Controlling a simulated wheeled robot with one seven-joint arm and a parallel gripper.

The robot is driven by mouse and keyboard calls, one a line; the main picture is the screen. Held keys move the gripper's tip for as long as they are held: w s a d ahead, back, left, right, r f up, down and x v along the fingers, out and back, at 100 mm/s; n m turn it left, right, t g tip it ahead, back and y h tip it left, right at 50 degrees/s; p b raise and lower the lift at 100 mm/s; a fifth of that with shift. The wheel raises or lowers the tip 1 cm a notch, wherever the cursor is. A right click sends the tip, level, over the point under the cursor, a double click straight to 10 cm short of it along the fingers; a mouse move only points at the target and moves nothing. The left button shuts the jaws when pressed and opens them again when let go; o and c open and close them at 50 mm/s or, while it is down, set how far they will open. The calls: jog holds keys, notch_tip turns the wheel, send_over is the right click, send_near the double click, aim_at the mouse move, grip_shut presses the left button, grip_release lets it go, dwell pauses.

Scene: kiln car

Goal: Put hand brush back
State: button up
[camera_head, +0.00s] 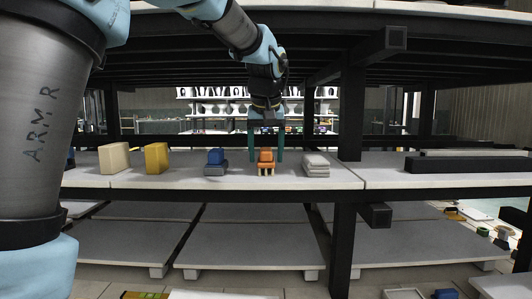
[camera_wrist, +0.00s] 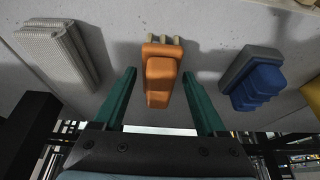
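An orange object with pale, bristle-like tufts (camera_head: 265,155), which looks like the hand brush, sits on the light shelf slab with its tufts toward the head camera. It also shows in the wrist view (camera_wrist: 160,80). My gripper (camera_head: 265,150) reaches down from above and behind, pointing at the shelf. Its two green fingers are open, one on each side of the orange object. In the wrist view my gripper (camera_wrist: 159,73) has a visible gap between each finger and the orange body. Nothing is gripped.
On the same slab (camera_head: 100,178) stand a cream block (camera_head: 114,158), a yellow block (camera_head: 156,158), a blue-and-grey item (camera_head: 215,162) and a folded grey stack (camera_head: 316,165). A dark post (camera_head: 350,115) rises right of the stack. Dark beams (camera_head: 390,40) run overhead.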

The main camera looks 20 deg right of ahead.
jog(key=shift+o, duration=0.8)
